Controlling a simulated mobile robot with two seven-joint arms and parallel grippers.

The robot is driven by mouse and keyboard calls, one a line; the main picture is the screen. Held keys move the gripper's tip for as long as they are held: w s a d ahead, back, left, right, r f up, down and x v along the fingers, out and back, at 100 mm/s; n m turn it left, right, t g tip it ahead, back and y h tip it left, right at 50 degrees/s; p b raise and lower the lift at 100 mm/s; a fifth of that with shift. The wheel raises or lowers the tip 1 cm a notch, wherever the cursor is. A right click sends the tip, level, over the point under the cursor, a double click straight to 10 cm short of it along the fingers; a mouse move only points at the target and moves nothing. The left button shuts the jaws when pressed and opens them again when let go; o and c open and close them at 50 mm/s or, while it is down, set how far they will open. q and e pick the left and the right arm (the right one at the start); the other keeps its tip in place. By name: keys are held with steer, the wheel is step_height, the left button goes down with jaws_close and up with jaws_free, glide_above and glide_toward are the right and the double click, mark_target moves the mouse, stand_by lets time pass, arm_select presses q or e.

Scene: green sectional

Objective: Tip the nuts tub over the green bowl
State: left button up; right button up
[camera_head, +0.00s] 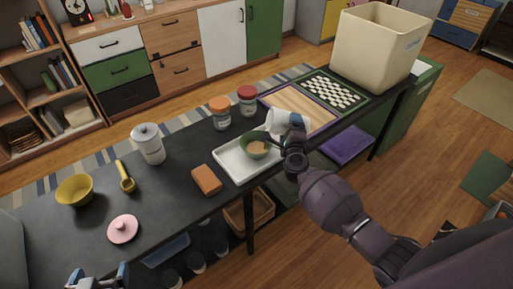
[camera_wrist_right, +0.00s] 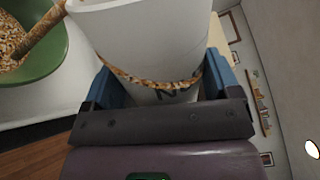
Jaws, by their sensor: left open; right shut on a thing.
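The nuts tub (camera_head: 283,118) is white and tilted on its side, its mouth toward the green bowl (camera_head: 246,146). My right gripper (camera_head: 296,124) is shut on the tub, beside and above the bowl. In the right wrist view the tub (camera_wrist_right: 140,45) shows between the blue fingers (camera_wrist_right: 163,88), with a nut-coloured band and part of a label. The bowl (camera_wrist_right: 55,60) there holds nuts (camera_wrist_right: 12,42). A brown streak runs from near the tub into the bowl, looking like falling nuts. My left gripper (camera_head: 98,278) is open and empty at the lower left.
The bowl stands on a white tray (camera_head: 233,172) on the black table. Two lidded jars (camera_head: 220,112) (camera_head: 247,98), an orange-brown block (camera_head: 207,180), a white canister (camera_head: 148,143), a yellow bowl (camera_head: 74,189), a yellow scoop (camera_head: 125,178) and a pink lid (camera_head: 123,229) stand around. A checkerboard (camera_head: 329,91) lies behind.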

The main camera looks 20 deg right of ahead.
steer(key=shift+r, duration=0.15)
steer(key=shift+p, duration=0.3)
steer(key=shift+r, duration=0.1)
steer(key=shift+r+n+p, duration=0.1)
steer(key=shift+n+p, duration=0.2)
steer(key=shift+n, duration=0.1)
stand_by(0.7)
steer(key=shift+a, duration=0.1)
steer(key=shift+r+p, duration=0.15)
steer(key=shift+p, duration=0.2)
steer(key=shift+n, duration=0.3)
steer(key=shift+a+r+p, duration=0.1)
steer(key=shift+r+p, duration=0.15)
steer(key=shift+p, duration=0.35)
stand_by(0.8)
